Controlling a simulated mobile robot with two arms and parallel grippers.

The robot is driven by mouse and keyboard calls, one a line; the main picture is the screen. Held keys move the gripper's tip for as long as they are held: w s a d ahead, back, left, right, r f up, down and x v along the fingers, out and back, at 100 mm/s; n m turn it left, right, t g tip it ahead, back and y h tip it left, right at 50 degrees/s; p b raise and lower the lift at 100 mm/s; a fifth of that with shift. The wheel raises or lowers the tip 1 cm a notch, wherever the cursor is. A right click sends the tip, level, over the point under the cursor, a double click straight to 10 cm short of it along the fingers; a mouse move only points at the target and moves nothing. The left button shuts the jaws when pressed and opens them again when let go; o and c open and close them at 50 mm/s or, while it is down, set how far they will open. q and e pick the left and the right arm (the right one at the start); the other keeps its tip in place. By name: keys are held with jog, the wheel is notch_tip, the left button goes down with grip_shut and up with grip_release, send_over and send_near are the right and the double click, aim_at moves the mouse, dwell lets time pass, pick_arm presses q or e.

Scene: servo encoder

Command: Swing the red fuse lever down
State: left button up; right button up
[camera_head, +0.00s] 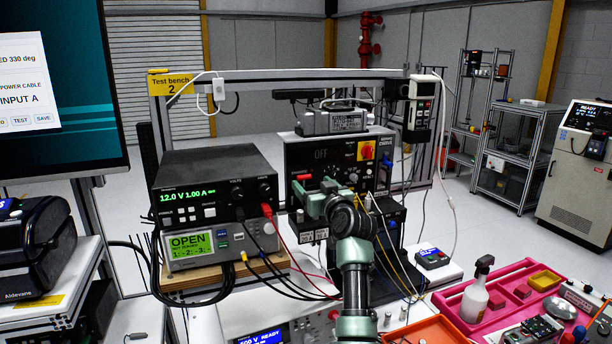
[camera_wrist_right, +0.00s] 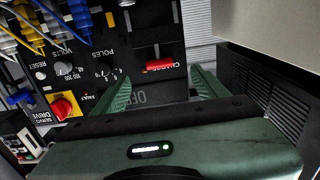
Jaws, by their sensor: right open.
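The red fuse lever (camera_head: 303,177) shows as a small red bar at the left part of the black servo drive panel (camera_head: 300,157) in the head view. In the right wrist view the red lever (camera_wrist_right: 162,67) lies crosswise, between and just beyond the two green fingertips. My right gripper (camera_head: 314,191) is in front of the panel with its arm rising from below. In the wrist view the right gripper (camera_wrist_right: 163,82) is open, with nothing between its fingers. The arm hides the panel's lower middle. My left gripper is not in view.
A power supply (camera_head: 210,188) on a meter (camera_head: 190,247) stands left of the panel, with red and black leads. Yellow and white cables hang close to the right of my arm. A red-yellow rotary switch (camera_head: 366,151) is on the panel. A pink tray (camera_head: 473,321) lies at right.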

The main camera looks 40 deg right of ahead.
aim_at(305, 178)
jog(key=p+x, duration=0.1)
jog(key=x, duration=0.3)
jog(key=shift+w+d+f, duration=0.2)
jog(key=shift+w+d, duration=0.05)
jog(key=shift+w, duration=0.4)
jog(key=shift+s, duration=0.1)
jog(key=shift+c, duration=1.2)
grip_shut()
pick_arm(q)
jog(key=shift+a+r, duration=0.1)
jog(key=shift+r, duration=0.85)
